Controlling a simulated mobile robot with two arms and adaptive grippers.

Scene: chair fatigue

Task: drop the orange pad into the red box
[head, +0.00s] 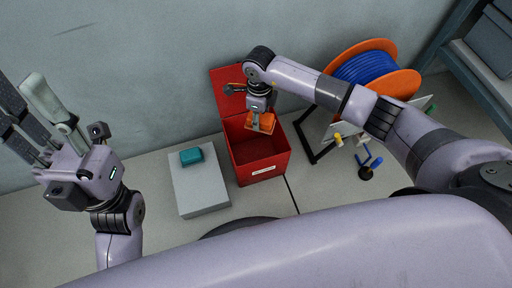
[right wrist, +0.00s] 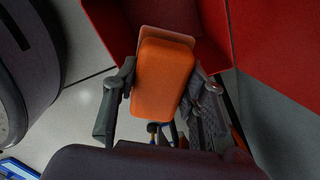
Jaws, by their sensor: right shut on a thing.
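The orange pad (head: 260,122) is held in my right gripper (head: 258,127), above the open red box (head: 257,168). In the right wrist view the orange pad (right wrist: 162,80) fills the space between the two fingers of my right gripper (right wrist: 158,92), with red walls of the box (right wrist: 112,25) behind it. The box's lid (head: 228,88) stands open at the back. My left gripper (head: 45,130) is at the far left of the head view, with its fingers spread apart and nothing between them.
A teal block (head: 191,156) sits on a grey slab (head: 200,188) left of the box. An orange reel with blue cable (head: 367,68) stands at the right. Shelving (head: 470,60) is at the far right, and a wall runs behind.

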